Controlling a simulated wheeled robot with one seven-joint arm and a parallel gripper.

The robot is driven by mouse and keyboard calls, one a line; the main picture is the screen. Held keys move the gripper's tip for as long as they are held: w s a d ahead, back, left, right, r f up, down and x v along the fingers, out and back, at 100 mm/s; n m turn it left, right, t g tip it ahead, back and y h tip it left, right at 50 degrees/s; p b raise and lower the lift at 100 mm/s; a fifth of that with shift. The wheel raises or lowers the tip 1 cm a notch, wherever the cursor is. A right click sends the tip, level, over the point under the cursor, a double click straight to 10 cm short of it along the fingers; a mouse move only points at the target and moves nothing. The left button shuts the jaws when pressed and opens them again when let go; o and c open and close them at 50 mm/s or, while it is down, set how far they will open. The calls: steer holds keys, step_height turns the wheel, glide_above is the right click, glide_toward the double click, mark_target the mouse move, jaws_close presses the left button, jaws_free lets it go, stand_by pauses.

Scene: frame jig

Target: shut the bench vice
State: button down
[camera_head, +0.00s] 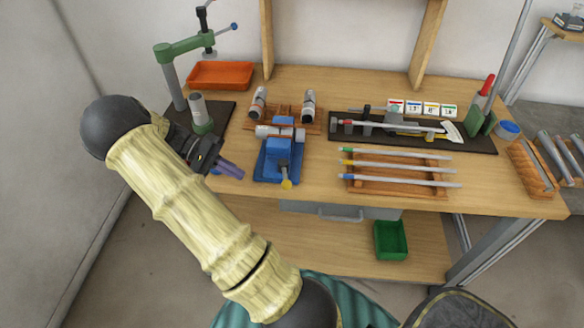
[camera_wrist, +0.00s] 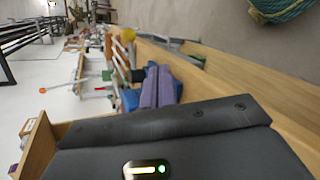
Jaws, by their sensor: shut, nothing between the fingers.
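My gripper (camera_head: 238,173) is left of the vice, near the bench's front edge, apart from the handle. Its two purple fingers are together and empty, pointing right. In the wrist view the purple fingers (camera_wrist: 158,88) lie side by side, with blue parts of the vice (camera_wrist: 130,99) partly hidden behind them and a yellow knob (camera_wrist: 127,35) beyond.
A wooden rack with grey cylinders (camera_head: 308,104) stands behind the vice. A wooden rod rack (camera_head: 350,187) is to its right. A green clamp stand (camera_head: 172,82) and orange tray (camera_head: 221,75) are at back left.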

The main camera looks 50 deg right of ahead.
steer(key=s+a+r+n+t+y, duration=0.2)
steer(key=s+a+n+t, duration=0.1)
steer(key=a+t, duration=0.4)
steer(key=s+a+r+n+t+y, duration=0.2)
steer(key=s+a+n+t+y, duration=0.1)
steer(key=a+t, duration=0.4)
steer(key=s+a+n, duration=0.1)
steer(key=s+a, duration=0.1)
steer(key=a, duration=0.1)
steer(key=shift+n+y, duration=0.3)
